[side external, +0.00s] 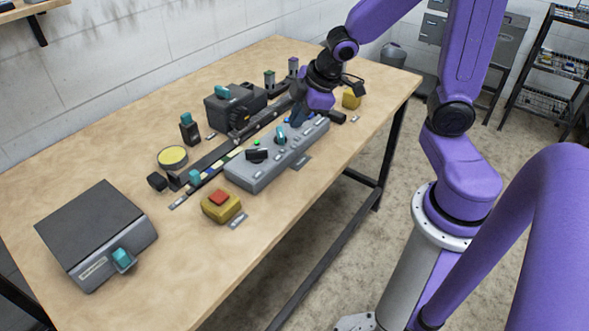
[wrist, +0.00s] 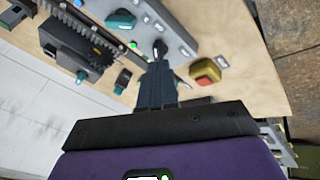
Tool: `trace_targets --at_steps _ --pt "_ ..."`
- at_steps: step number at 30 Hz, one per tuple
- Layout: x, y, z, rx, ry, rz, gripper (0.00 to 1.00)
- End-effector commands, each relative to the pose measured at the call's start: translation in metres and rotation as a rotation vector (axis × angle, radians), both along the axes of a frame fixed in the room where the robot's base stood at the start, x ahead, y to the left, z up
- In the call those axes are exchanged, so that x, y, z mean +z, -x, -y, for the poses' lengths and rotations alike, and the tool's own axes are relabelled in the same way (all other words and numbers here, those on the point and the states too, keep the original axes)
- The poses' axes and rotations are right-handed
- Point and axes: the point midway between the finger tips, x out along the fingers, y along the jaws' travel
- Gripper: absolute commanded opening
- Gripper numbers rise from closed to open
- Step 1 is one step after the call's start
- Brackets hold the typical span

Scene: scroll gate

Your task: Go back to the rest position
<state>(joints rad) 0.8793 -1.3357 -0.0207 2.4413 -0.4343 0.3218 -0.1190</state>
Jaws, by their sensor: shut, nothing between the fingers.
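The panel also carries a teal knob (side external: 281,135), a black knob (side external: 257,155) and a lit green light (side external: 257,142).
A long dark rail (side external: 215,155) runs behind the panel, beside a dark housing (side external: 222,112). A dark sloped box (side external: 92,228) stands at left. The table's front strip is clear.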

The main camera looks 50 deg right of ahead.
Motion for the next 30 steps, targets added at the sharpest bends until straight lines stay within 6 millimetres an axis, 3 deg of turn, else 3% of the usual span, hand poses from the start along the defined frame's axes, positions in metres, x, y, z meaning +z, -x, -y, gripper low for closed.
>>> trace_targets --at_steps 1,6,12,15,21,30 --pt "0.003 0.018 -0.013 0.016 -0.002 -0.030 0.00" --pt "0.010 0.082 -0.040 0.046 0.003 -0.162 0.00" --pt "0.018 0.157 -0.052 0.101 0.032 -0.319 0.00" --pt "0.021 0.182 -0.051 0.123 0.049 -0.376 0.00" --pt "0.023 0.202 -0.048 0.141 0.068 -0.423 0.00" --pt "0.023 0.202 -0.048 0.140 0.068 -0.424 0.00"
